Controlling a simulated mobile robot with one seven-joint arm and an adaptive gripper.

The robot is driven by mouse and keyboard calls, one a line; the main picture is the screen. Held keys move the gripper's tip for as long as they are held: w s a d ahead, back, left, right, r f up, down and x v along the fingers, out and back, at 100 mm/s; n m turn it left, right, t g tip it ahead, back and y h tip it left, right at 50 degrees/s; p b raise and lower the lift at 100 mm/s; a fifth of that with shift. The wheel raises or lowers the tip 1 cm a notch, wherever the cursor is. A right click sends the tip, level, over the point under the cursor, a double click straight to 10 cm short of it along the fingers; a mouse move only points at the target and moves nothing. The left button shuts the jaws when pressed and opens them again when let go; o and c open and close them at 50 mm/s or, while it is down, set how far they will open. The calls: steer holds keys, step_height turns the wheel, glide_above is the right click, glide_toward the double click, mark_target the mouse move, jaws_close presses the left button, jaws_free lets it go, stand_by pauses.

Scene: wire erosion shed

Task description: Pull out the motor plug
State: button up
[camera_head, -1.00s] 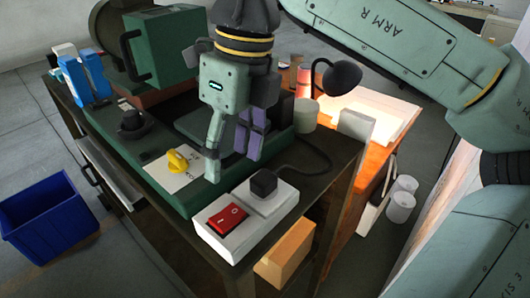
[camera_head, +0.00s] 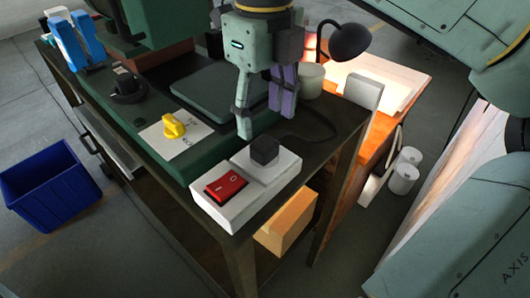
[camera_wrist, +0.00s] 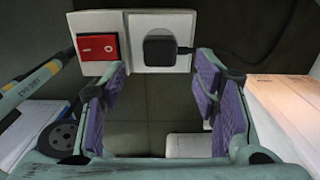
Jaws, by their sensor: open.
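The black motor plug (camera_head: 264,151) sits in the square socket of a white box (camera_head: 243,207) at the near corner of the workbench, with its cord running off behind it. In the wrist view the plug (camera_wrist: 160,47) is ahead, above the gap between the fingers, its cord leaving to the right. My gripper (camera_head: 262,120) is open and empty, with purple pads, behind and above the plug and apart from it. The open fingers also show in the wrist view (camera_wrist: 158,85). A red rocker switch (camera_head: 226,187) is beside the plug on the same box.
A black lamp (camera_head: 343,42) and a pale cup (camera_head: 311,78) stand behind to the right. An orange box (camera_head: 287,226) is below the white box. A blue bin (camera_head: 52,185) is on the floor.

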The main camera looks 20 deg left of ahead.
mark_target(264, 143)
step_height(264, 143, down, 7)
steer(key=b, duration=0.4)
steer(key=shift+r, duration=0.15)
stand_by(1.0)
jaws_close()
stand_by(0.5)
steer(key=shift+r, duration=0.2)
steer(key=shift+r+p, duration=2.45)
steer(key=shift+r, duration=0.4)
